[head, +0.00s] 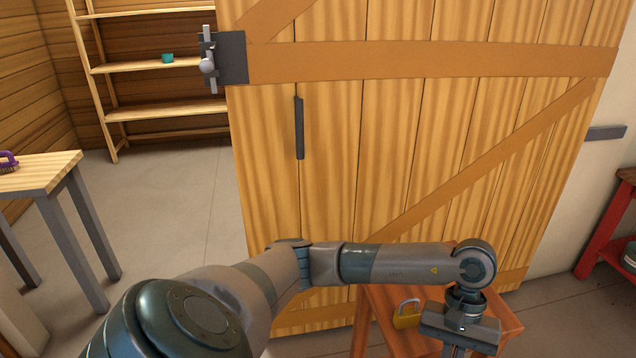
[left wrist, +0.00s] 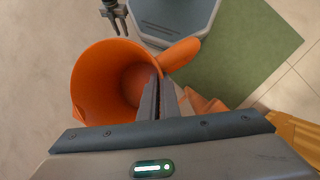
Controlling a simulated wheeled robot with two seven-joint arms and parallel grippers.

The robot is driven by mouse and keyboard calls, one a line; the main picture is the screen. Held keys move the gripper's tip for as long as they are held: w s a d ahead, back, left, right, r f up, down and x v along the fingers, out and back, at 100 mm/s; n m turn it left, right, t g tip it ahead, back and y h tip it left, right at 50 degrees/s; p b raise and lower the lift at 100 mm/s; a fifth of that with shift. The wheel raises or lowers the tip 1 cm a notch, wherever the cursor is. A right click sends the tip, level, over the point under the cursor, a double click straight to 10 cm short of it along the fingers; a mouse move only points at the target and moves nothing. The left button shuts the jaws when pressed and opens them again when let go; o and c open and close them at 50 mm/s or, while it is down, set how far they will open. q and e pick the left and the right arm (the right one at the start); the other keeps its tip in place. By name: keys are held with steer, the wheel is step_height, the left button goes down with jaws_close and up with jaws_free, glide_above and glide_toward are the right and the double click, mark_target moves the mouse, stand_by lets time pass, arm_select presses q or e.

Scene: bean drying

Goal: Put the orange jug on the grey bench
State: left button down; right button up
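The orange jug (left wrist: 92,84) shows in the left wrist view, its open mouth facing the camera and its handle (left wrist: 184,53) to the upper right. My left gripper (left wrist: 159,82) has its fingers close together over the jug's rim, with the wall seemingly between them. In the head view my left gripper (head: 458,338) is at the bottom right; the jug is out of sight there. My right gripper (left wrist: 115,18) is at the top of the left wrist view, fingers apart and empty. A bench with grey legs and a pale wooden top (head: 38,176) stands at the left.
A large wooden door (head: 400,130) fills the middle of the head view. A reddish stool (head: 390,300) with a yellow padlock (head: 407,314) is beside my left gripper. A purple brush (head: 8,162) lies on the bench. Shelves (head: 150,66) stand behind. Floor (head: 170,205) between bench and door is clear.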

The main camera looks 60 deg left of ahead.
arm_select(q)
steer(key=s+a+f+m+y, duration=0.1)
steer(key=s+a+f+m, duration=0.1)
steer(key=f+m, duration=0.3)
steer(key=shift+s+f+g+y, duration=0.4)
steer(key=shift+s+f, duration=0.05)
steer(key=shift+s, duration=0.15)
